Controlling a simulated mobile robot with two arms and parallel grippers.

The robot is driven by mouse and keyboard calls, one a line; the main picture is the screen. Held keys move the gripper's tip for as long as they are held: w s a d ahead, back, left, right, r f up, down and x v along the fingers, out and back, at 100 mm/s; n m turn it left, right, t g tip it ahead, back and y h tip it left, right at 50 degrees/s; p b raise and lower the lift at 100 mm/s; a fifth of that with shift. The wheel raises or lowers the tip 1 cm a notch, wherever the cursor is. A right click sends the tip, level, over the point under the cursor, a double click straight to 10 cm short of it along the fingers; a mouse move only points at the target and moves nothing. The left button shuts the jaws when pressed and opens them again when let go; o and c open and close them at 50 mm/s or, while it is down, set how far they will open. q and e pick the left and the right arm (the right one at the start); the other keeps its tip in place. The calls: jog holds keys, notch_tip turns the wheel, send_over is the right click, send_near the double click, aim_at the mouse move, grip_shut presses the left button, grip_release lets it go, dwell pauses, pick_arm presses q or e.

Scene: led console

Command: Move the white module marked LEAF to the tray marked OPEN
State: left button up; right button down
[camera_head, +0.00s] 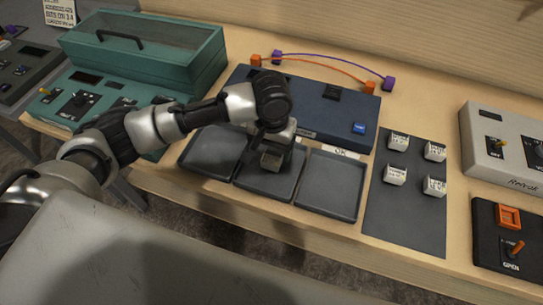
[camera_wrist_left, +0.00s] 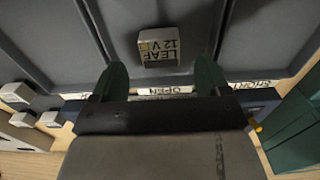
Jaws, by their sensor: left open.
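The white module marked LEAF 12 V (camera_wrist_left: 160,48) is in the middle tray, with its lettering upside down in the left wrist view. My right gripper is not in view.
Grey trays lie left (camera_head: 210,152) and right (camera_head: 330,185) of the middle one; the right one's label reads OK. Several white modules stand on a dark mat (camera_head: 408,218). A blue console (camera_head: 310,105) stands behind the trays, a teal case (camera_head: 150,60) at left.

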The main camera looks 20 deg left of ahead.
aim_at(272, 158)
pick_arm(q)
notch_tip(272, 158, up, 7)
jog(key=shift+b, duration=0.3)
dwell(0.5)
